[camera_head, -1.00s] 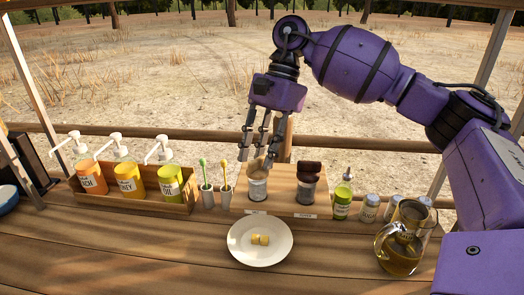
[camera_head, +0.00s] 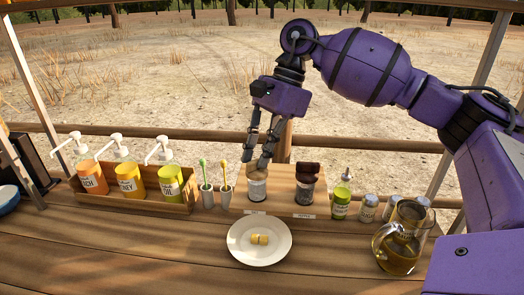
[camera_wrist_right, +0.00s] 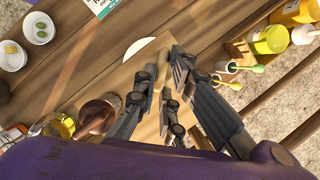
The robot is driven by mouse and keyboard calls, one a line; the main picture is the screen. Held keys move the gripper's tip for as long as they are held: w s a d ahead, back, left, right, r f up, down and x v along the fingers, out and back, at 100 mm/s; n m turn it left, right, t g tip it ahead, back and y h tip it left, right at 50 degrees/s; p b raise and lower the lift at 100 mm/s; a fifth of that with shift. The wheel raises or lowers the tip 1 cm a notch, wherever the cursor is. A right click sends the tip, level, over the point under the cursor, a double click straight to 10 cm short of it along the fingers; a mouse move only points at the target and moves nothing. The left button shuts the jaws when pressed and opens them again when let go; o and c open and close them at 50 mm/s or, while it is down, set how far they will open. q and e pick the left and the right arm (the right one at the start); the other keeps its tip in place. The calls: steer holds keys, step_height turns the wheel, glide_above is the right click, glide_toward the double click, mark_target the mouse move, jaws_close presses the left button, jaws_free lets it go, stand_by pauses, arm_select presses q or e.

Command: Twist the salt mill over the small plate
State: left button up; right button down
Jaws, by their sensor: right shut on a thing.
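The salt mill (camera_head: 257,188), with a light wooden top and pale body, stands upright on the wooden stand. My right gripper (camera_head: 264,160) comes down from above and is shut on its top. In the right wrist view the fingers (camera_wrist_right: 168,88) close around the tan top (camera_wrist_right: 153,76); the body below is mostly hidden. The small plate (camera_head: 241,251) is white and round, lies in front of the stand, and holds a few pale yellow pieces (camera_head: 260,239). In the right wrist view only part of the plate (camera_wrist_right: 136,46) shows. My left gripper is out of view.
A dark-topped mill (camera_head: 307,184) stands right of the salt mill, then a green bottle (camera_head: 341,204), small shakers (camera_head: 368,208) and a glass jug (camera_head: 397,256). Left are two cups with brushes (camera_head: 226,194) and a pump-bottle box (camera_head: 141,200). A rail runs behind.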

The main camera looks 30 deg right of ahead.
steer(key=m, duration=0.2)
steer(key=m+t, duration=0.1)
steer(key=m+t+p, duration=0.1)
steer(key=m, duration=0.1)
steer(key=shift+s+m+h, duration=0.3)
steer(key=shift+s, duration=0.1)
steer(key=shift+s+a+m+t+h, duration=0.1)
steer(key=shift+m+t+h, duration=0.25)
steer(key=shift+m, duration=0.75)
steer(key=shift+s+a+m+t+h, duration=0.15)
steer(key=shift+m+t, duration=0.3)
steer(key=shift+m, duration=0.65)
steer(key=c, duration=1.8)
jaws_free()
steer(key=shift+c, duration=0.2)
steer(key=v, duration=1.2)
